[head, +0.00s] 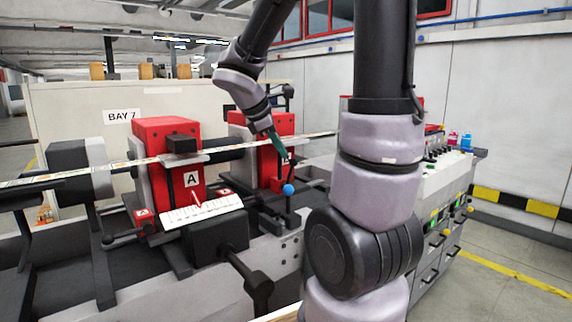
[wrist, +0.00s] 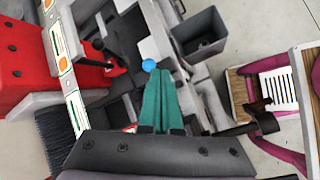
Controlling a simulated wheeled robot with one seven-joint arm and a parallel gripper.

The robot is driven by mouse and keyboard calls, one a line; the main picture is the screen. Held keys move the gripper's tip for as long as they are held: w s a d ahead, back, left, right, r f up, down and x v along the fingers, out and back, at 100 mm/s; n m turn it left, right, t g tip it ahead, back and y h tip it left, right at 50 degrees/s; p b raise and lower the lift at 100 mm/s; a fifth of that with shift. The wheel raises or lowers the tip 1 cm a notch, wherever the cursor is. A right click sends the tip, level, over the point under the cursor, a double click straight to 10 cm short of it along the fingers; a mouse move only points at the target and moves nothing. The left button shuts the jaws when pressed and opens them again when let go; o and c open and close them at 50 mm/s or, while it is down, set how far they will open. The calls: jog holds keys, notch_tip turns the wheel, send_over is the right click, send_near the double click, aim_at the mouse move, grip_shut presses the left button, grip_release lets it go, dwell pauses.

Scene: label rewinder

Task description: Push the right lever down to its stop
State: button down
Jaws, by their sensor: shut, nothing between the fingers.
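A blue ball knob (head: 288,189) shows at the right red unit (head: 266,138), with a thin dark rod by it; I take this to be the right lever. My gripper (head: 283,155), with green fingers, points down just above the knob in the head view. In the wrist view the blue knob (wrist: 148,66) is just beyond and left of the tips of my gripper (wrist: 162,72). The fingers lie together with nothing between them. Whether they touch the lever I cannot tell. My fingers and wrist hide part of the right unit.
The left red unit (head: 168,140) stands beside it, with a white scale (head: 202,211) in front. A label web (head: 85,172) runs across both units. A grey open bin (wrist: 200,40) and a dark-knobbed lever (wrist: 98,45) lie near in the wrist view.

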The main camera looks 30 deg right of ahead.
jog(key=w+f+n+t+h, duration=0.2)
jog(key=w+f+n, duration=0.2)
jog(key=w+n, duration=0.6)
jog(key=shift+w+a+f+n+h, duration=0.15)
jog(key=shift+w+a+n+h, duration=0.15)
jog(key=shift+w+a+n, duration=0.1)
jog(key=shift+d, duration=0.1)
send_near(292, 167)
jog(key=x, duration=0.5)
jog(key=shift+s+f, duration=0.15)
jog(key=shift+f, duration=0.15)
jog(key=shift+d+r, duration=0.1)
jog(key=shift+d, duration=0.05)
